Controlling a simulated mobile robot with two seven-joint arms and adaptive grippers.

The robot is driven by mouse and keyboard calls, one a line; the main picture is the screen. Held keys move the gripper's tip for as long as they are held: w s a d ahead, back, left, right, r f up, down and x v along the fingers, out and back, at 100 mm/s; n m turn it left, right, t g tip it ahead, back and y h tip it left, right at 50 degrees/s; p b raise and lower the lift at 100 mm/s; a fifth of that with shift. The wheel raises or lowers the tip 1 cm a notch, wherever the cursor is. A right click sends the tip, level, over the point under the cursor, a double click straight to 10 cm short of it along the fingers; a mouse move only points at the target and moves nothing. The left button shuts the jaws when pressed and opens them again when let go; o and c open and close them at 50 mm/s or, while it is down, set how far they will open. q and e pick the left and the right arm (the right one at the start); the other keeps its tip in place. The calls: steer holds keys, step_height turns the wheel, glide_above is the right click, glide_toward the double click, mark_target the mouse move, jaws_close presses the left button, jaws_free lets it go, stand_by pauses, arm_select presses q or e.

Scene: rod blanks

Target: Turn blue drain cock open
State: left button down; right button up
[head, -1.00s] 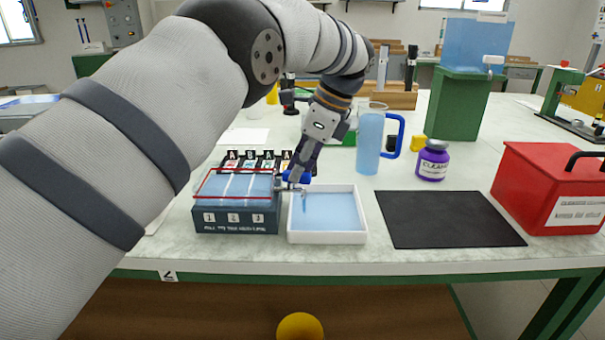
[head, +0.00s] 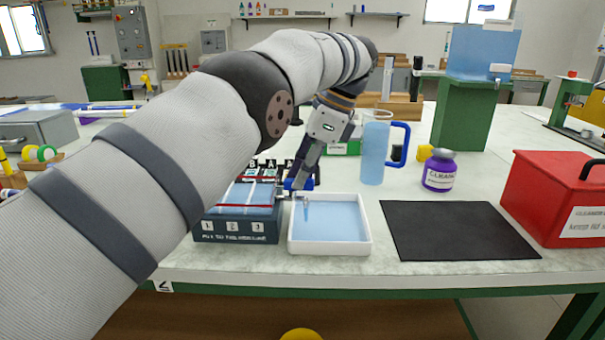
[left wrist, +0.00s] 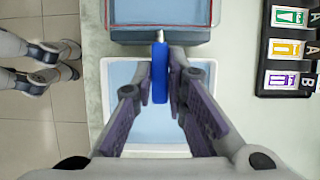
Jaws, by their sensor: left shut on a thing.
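The blue drain cock (head: 297,184) sits at the right side of a dark tank (head: 237,228) with numbers on its front and a red line around it. My left gripper (head: 301,176) reaches down onto the cock and is shut on its blue handle. In the left wrist view the blue handle (left wrist: 160,84) stands between the two fingers, lengthwise to the picture. A white tray (head: 329,247) with light blue liquid lies right of the tank, below the cock. The fingers hide part of the cock, and my arm hides part of the tank. My right gripper is not in view.
A blue-handled jug (head: 374,150), a purple bottle (head: 438,170), a black mat (head: 455,230) and a red box (head: 560,200) are to the right. The bench between tray and mat is clear.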

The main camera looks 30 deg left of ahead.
arm_select(q)
steer(key=c, duration=1.9)
jaws_free()
steer(key=shift+s, duration=0.1)
